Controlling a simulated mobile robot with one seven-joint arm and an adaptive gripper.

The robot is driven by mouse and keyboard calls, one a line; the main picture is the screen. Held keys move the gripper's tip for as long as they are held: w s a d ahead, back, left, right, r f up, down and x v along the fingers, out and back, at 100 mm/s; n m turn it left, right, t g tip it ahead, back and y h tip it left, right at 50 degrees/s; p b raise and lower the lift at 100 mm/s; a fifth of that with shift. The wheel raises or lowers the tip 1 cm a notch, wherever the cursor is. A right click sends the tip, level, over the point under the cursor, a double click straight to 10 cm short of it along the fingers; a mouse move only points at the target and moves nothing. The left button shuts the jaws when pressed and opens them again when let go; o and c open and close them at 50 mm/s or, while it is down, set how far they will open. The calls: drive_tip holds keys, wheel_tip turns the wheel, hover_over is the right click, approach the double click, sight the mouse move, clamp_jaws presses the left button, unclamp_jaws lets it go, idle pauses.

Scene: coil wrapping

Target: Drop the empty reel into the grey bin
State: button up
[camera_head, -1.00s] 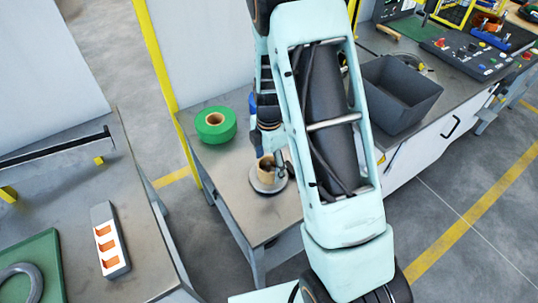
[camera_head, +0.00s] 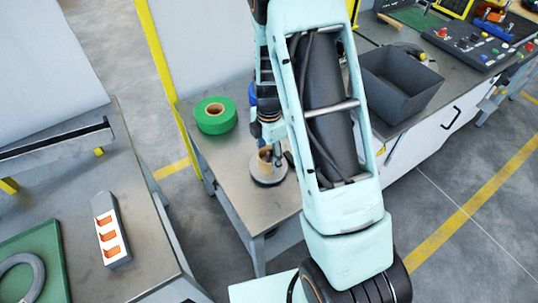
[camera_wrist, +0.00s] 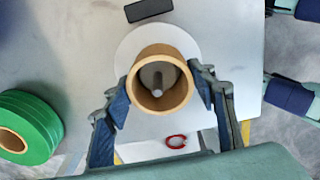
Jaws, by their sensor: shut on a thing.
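The empty reel is a tan cardboard tube (camera_wrist: 160,74), upright around a grey peg (camera_wrist: 157,84) on a round pale base plate (camera_head: 268,176) near the middle of the small metal table. In the wrist view, my gripper (camera_wrist: 164,96) has one blue-padded finger on each side of the tube and is shut on it. In the head view, the reel (camera_head: 265,158) is partly hidden by my gripper and arm. The grey bin (camera_head: 398,103) stands on the bench to the right, open at the top; I see nothing in it.
A green tape roll (camera_head: 215,115) lies on the same table (camera_head: 226,160), left of the reel. A yellow post (camera_head: 158,50) stands at the table's left edge. A dark block (camera_wrist: 148,9) and a red ring (camera_wrist: 176,141) show in the wrist view.

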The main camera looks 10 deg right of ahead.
drive_tip(key=c, duration=0.3)
drive_tip(key=shift+r+p, duration=2.7)
drive_tip(key=shift+r, duration=2.05)
